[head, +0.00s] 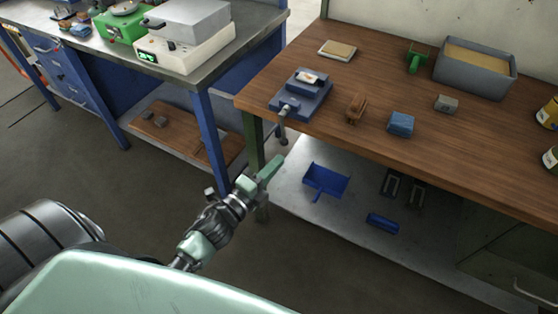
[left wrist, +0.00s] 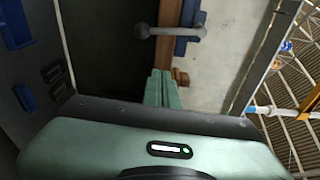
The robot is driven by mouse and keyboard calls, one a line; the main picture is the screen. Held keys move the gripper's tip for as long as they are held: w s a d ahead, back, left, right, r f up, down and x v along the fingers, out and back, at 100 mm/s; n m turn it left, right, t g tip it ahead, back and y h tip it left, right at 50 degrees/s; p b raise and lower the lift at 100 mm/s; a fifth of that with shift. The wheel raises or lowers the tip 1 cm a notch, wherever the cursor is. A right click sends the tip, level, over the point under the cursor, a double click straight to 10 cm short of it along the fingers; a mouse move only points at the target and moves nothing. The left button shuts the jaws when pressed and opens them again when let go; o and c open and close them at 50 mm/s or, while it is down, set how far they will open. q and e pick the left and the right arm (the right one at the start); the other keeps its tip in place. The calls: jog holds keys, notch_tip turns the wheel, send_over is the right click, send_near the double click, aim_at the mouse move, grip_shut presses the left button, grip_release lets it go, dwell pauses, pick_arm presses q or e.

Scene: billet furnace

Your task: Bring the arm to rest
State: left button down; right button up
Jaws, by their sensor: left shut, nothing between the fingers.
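My left gripper (head: 271,168) is pale green, with its fingers together and nothing between them. It points up and to the right in the head view, in front of the wooden workbench (head: 345,107) and below the vise handle. In the left wrist view the closed fingers (left wrist: 161,88) show at the middle, just below the vise handle (left wrist: 170,31). My left arm reaches in from the lower left of the head view. My right gripper is in neither view.
A blue-grey vise (head: 302,95) sits at the workbench's near left corner, its handle hanging over the edge. A brush, blue block and grey bin (head: 474,70) stand on top. A lower shelf holds a blue dustpan (head: 326,180). A metal-topped bench (head: 205,78) stands left. Open floor lies between.

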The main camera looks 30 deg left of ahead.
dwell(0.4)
pick_arm(q)
jog(key=s+f+n+g+y, duration=0.1)
jog(key=s+f+n+g, duration=0.25)
jog(key=f, duration=0.75)
jog(key=s+f+n+g+y, duration=0.1)
jog(key=s+f+n+g, duration=0.3)
jog(key=f, duration=0.6)
jog(key=s+f+n+g+y, duration=0.1)
jog(key=s+f+n, duration=0.3)
jog(key=f, duration=0.7)
jog(key=s+f+n+g, duration=0.2)
jog(key=s+f, duration=0.3)
jog(key=s, duration=0.5)
jog(key=s+f+n+g, duration=0.2)
jog(key=s+f, duration=0.3)
jog(key=s, duration=0.5)
jog(key=s+f+n+g, duration=0.2)
jog(key=s+f+g, duration=0.2)
jog(key=s, duration=0.6)
notch_tip(320, 180, down, 2)
jog(key=shift+d+n, duration=0.2)
jog(key=shift+n, duration=0.15)
